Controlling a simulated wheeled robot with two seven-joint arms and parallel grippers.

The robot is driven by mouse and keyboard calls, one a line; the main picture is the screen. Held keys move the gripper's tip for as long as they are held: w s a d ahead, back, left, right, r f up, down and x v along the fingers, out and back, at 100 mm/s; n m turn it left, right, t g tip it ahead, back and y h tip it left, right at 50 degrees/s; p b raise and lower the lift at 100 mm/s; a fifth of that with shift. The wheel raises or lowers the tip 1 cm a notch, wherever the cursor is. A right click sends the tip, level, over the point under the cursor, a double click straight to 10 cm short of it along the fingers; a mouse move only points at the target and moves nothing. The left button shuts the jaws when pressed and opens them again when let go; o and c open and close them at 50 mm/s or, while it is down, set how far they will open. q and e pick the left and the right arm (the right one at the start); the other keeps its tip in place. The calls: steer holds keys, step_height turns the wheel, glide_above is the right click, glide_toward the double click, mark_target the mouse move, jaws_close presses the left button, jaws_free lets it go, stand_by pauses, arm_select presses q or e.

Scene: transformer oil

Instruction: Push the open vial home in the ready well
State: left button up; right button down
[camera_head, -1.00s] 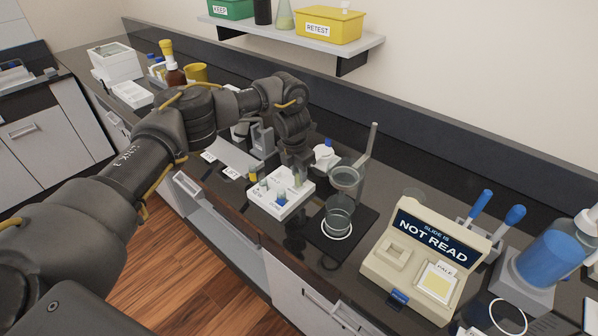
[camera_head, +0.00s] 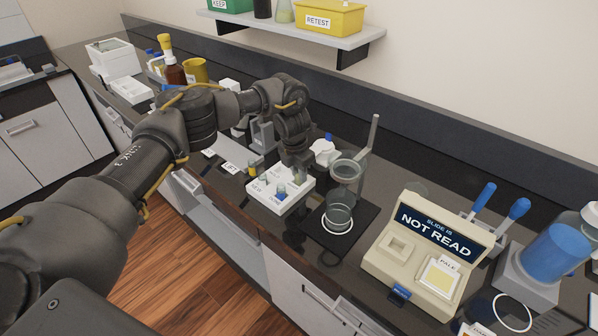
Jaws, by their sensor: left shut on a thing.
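A white vial rack (camera_head: 290,203) stands on the dark bench in the middle of the head view. My left gripper (camera_head: 300,176) points down over the rack's back right part. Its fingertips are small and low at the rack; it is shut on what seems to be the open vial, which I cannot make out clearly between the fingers. How deep the vial sits in its well is hidden. My right gripper is not in view.
Right of the rack, a glass vessel (camera_head: 341,207) stands on a black stand base with an upright rod. A beige slide reader (camera_head: 428,255) marked NOT READ stands further right. A shelf with a yellow RETEST bin (camera_head: 333,18) hangs above.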

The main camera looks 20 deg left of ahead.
mark_target(296, 172)
arm_select(q)
steer(key=shift+f, duration=0.35)
steer(key=o, duration=1.1)
steer(key=shift+c, duration=0.2)
steer(key=shift+r, duration=0.1)
steer(key=shift+r+b, duration=0.35)
steer(key=r, duration=0.3)
steer(key=r+b, duration=0.1)
steer(key=r, duration=0.2)
steer(key=s+r, duration=0.1)
steer(key=r, duration=0.3)
steer(key=shift+s+a, duration=0.1)
steer(key=shift+a, duration=0.2)
steer(key=shift+d, duration=0.1)
